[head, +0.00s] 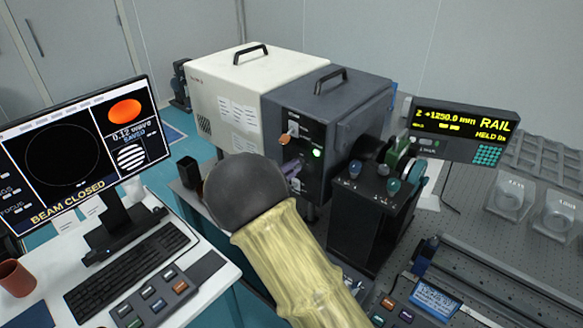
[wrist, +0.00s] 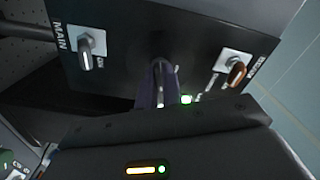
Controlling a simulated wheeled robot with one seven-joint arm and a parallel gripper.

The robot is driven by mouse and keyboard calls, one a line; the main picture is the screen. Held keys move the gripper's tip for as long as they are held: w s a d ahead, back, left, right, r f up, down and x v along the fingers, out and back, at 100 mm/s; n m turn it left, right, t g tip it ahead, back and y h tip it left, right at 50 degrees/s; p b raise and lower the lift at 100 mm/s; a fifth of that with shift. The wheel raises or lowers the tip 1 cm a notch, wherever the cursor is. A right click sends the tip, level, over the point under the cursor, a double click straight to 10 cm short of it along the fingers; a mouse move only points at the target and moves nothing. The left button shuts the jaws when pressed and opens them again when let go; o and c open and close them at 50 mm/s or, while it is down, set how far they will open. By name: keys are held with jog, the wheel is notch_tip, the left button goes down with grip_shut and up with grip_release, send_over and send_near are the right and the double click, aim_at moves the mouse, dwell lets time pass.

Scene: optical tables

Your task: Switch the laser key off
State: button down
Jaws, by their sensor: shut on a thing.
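The laser is a box with a dark grey front half (head: 350,105) and a cream rear half. Its dark front panel also fills the upper part of the wrist view (wrist: 190,25). My gripper (wrist: 160,88) is at the panel between two switches, its purplish fingers shut on a small silvery piece, which I take to be the laser key (wrist: 160,78). The fingers hide most of it, so its turn angle is unclear. In the head view my gripper (head: 291,169) shows in part behind my arm. A green lamp (head: 316,153) on the panel is lit.
A MAIN switch (wrist: 87,48) and an orange knob (wrist: 236,72) flank my fingers. A dark pedestal (head: 370,215) with several knobs stands close right of my arm. The monitor (head: 75,150) reads "BEAM CLOSED". A rail display (head: 462,130) stands at right.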

jog(key=shift+f+n+p, duration=0.1)
jog(key=shift+n+p, duration=2.95)
jog(key=shift+n, duration=3.45)
jog(key=c, duration=1.6)
grip_release()
jog(key=shift+o, duration=0.2)
jog(key=shift+s, duration=0.1)
